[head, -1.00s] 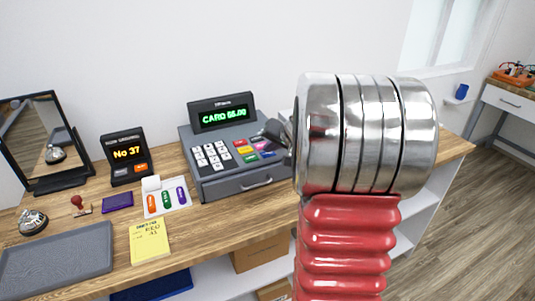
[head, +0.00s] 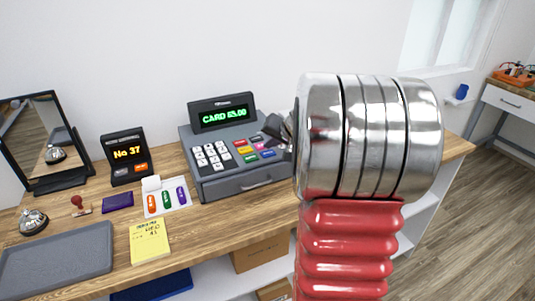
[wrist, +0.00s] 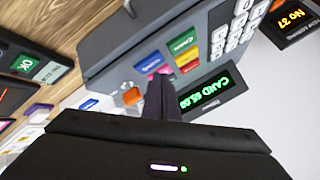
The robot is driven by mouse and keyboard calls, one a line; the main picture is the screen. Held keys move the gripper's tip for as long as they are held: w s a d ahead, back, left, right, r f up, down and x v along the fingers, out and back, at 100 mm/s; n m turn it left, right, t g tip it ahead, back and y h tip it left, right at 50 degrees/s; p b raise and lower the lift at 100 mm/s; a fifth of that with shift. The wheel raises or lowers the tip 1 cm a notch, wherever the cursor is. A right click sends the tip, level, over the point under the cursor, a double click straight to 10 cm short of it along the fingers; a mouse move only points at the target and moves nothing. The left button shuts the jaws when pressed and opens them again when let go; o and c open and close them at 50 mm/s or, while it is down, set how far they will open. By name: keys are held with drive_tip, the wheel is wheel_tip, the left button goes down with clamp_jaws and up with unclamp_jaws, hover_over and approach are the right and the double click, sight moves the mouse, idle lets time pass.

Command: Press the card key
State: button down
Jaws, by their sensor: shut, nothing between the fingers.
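A grey cash register (head: 232,182) stands on the wooden counter. Its green display (head: 221,117) shows CARD and an amount. White number keys and coloured keys show on its top, including a green key (head: 251,158), a pink key (head: 261,146) and a blue key (head: 268,154). The wrist view shows the green key (wrist: 182,42) and an orange item (wrist: 132,96). I cannot read which key is the card key. My gripper (wrist: 158,82) is shut and empty, near the coloured keys. In the head view my arm mostly hides it at the register's right side.
Left of the register are a card with coloured strips (head: 166,211), a number display (head: 124,170), a purple pad (head: 118,202), a stamp (head: 77,202), a bell (head: 32,222), a grey tray (head: 60,258) and a yellow note (head: 149,242). A mirror (head: 72,178) stands behind.

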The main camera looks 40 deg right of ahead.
sight(270, 155)
drive_tip(key=shift+r, duration=2.5)
drive_tip(key=s+a+f+n+g+y, duration=0.1)
drive_tip(key=s+a+f+n+g, duration=0.15)
drive_tip(key=s+a, duration=0.65)
drive_tip(key=s+a+f+n+g+y, duration=0.1)
drive_tip(key=s+a+f+n+g, duration=0.3)
drive_tip(key=a, duration=0.8)
drive_tip(key=s+a+r+n+t, duration=0.1)
drive_tip(key=s+a+r+n, duration=0.1)
drive_tip(key=s+a, duration=0.3)
drive_tip(key=s+a+r+n+t, duration=0.2)
drive_tip(key=s+a, duration=0.3)
drive_tip(key=a, duration=0.6)
drive_tip(key=shift+s+r+n, duration=0.15)
drive_tip(key=shift+n, duration=0.2)
